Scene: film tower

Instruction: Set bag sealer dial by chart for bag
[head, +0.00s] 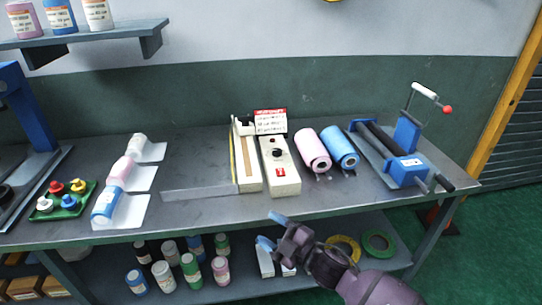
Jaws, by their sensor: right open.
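The bag sealer (282,181) is a cream-white unit on the middle of the bench, with a black dial (277,153) on top and a small red mark nearer its front. A long cream bar with a tan strip (247,163) lies along its left side. The chart (270,122) is a white card with a red header, standing behind the sealer; its writing is too small to read. My right gripper (270,230) is open and empty, its blue fingertips in front of the bench edge, below the sealer and apart from it. My left gripper is out of view. I cannot tell which item is the bag.
Pink (313,150) and blue (340,150) rolls lie right of the sealer, then a blue roller machine (408,168) with a crank. On the left are bottles lying on white sheets (122,212) and a green tray (62,205). Several bottles stand on the lower shelf.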

